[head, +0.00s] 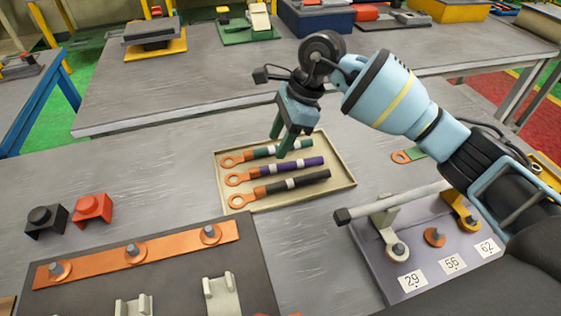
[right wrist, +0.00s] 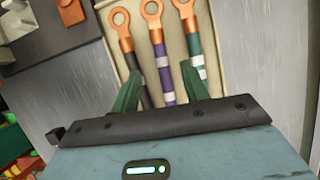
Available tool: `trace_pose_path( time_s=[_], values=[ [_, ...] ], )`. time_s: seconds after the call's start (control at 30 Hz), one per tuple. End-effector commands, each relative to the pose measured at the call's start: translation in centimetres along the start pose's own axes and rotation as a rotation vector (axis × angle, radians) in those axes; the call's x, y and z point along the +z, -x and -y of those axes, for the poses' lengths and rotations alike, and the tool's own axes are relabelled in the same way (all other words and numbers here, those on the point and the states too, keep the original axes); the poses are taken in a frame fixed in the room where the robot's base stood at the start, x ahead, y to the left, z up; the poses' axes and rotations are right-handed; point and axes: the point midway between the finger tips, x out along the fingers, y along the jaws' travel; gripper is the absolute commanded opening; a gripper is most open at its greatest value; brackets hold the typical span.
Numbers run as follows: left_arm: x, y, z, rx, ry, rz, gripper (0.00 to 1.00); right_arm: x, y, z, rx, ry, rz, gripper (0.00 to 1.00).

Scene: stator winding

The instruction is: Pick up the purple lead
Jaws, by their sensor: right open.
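The purple lead (head: 292,165) lies in the middle of a shallow beige tray (head: 343,178), with its copper ring end to the left. A green lead (head: 266,152) lies behind it and a black lead (head: 297,183) in front. My right gripper (head: 281,143) is open and points down over the tray, near the green and purple leads. In the right wrist view the purple lead (right wrist: 162,68) runs between the open fingers of the gripper (right wrist: 160,88). One finger overlaps the black lead and the other the green lead. The fingers' height above the leads is unclear. My left gripper is out of view.
A dark board with a copper bar (head: 140,252) is at the front left, beside a red block (head: 93,208) and a black block (head: 46,218). A grey fixture plate (head: 425,250) with numbered labels is at the right.

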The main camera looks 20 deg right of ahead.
Motion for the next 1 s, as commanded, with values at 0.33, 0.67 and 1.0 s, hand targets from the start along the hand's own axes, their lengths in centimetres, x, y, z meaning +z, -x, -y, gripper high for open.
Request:
trace_pose_path(
  time_s=[0.33,0.67,1.0],
  values=[
    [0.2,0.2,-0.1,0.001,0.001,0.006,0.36,0.0,-2.5,0.0,0.001,0.001,0.001,0.45],
    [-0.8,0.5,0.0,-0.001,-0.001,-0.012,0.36,-0.6,-5.9,-0.2,0.003,0.000,0.001,0.45],
    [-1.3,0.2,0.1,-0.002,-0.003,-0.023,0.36,-0.6,-7.7,-0.1,0.001,0.000,0.000,0.45]
  ],
)
